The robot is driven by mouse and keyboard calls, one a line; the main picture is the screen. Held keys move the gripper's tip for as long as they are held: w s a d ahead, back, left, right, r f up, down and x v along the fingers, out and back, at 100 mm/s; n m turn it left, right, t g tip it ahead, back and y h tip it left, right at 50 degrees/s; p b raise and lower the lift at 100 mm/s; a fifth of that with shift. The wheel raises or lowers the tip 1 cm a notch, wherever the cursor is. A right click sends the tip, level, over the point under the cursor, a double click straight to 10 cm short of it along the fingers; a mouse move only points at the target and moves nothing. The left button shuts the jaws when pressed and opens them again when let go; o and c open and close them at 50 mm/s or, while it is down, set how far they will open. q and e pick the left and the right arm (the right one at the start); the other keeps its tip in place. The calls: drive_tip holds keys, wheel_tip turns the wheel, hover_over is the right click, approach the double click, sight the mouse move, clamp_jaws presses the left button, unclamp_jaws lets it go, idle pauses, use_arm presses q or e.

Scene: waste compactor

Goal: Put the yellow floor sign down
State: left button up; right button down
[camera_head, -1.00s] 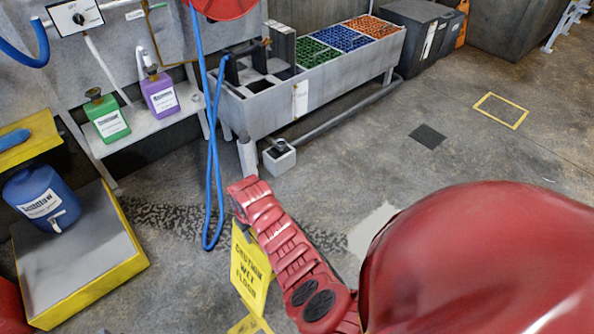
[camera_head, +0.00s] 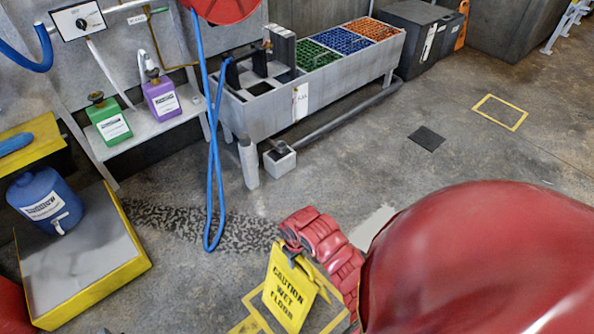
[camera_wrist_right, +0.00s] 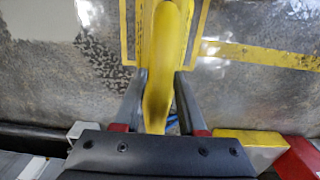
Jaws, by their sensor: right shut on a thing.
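The yellow floor sign (camera_head: 288,291), with black "Caution wet floor" lettering, hangs near upright from my right gripper (camera_head: 291,249) in the head view. The gripper is shut on its top edge. In the wrist view the sign (camera_wrist_right: 166,55) runs between the two fingers of my right gripper (camera_wrist_right: 160,92). A yellow outline (camera_head: 252,304) on the floor shows around and behind the sign's lower part; its line also shows in the wrist view (camera_wrist_right: 262,54). The sign's foot is partly cut off, so I cannot tell whether it touches the floor. My left gripper is out of view.
A yellow-edged platform (camera_head: 98,292) with a blue jug (camera_head: 44,202) stands at left. A blue hose (camera_head: 216,150) hangs down to the left of the sign. A grey trough with crates (camera_head: 315,98) stands behind. Open floor lies at right.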

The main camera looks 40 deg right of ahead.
wheel_tip(320, 180, down, 3)
drive_tip(key=shift+f, duration=0.15)
drive_tip(key=shift+c, duration=2.3)
unclamp_jaws()
